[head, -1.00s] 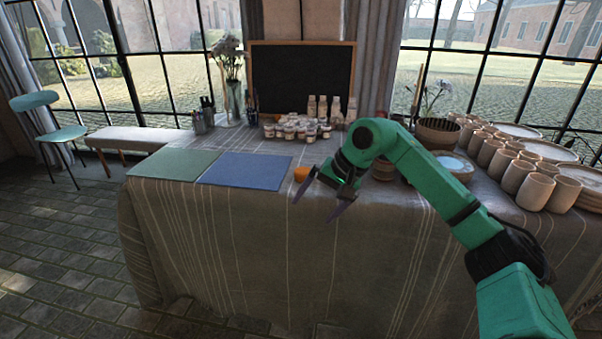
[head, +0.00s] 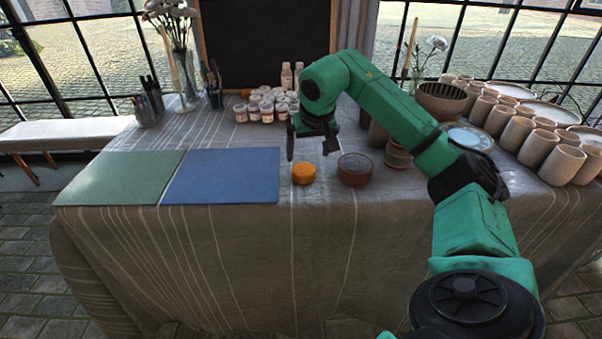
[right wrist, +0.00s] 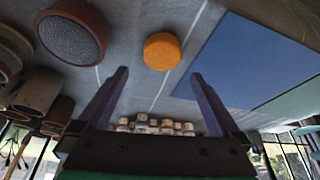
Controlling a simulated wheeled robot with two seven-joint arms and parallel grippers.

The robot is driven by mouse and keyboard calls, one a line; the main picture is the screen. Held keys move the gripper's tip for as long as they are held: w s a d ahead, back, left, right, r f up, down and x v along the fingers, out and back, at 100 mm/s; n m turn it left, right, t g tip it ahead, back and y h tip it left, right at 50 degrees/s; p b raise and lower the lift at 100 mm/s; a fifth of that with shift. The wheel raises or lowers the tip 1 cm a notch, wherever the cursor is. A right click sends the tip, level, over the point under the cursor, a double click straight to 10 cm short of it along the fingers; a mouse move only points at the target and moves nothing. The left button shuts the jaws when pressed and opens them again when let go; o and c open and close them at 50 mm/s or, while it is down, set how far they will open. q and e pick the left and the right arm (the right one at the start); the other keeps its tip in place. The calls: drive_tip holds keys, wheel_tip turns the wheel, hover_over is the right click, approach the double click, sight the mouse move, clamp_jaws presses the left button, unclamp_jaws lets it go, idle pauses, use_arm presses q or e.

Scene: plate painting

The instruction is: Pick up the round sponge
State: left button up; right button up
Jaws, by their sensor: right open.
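The round sponge (head: 303,173) is a small orange disc lying on the cloth-covered table, just right of the blue mat. It also shows in the right wrist view (right wrist: 162,51), beyond the fingertips and roughly between their lines. My right gripper (head: 312,152) is open and empty, above and slightly behind the sponge in the head view. Its two dark fingers (right wrist: 158,75) are spread wide in the right wrist view, and neither touches the sponge. My left gripper is in no frame.
A reddish-brown round bowl (head: 355,170) stands close right of the sponge. The blue mat (head: 222,176) and green mat (head: 120,178) lie to the left. Small paint jars (head: 266,107) stand behind. Several clay cups (head: 515,133) crowd the right side. The table's front edge is near the sponge.

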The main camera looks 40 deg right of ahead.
sight(304, 168)
drive_tip(key=b+x, duration=0.1)
drive_tip(key=x, duration=0.8)
drive_tip(key=shift+w+a, duration=0.1)
drive_tip(key=shift+w, duration=0.05)
use_arm(q)
drive_tip(key=w, duration=0.3)
drive_tip(key=shift+d, duration=0.35)
use_arm(e)
drive_tip(key=shift+r, duration=0.1)
drive_tip(key=c, duration=1.2)
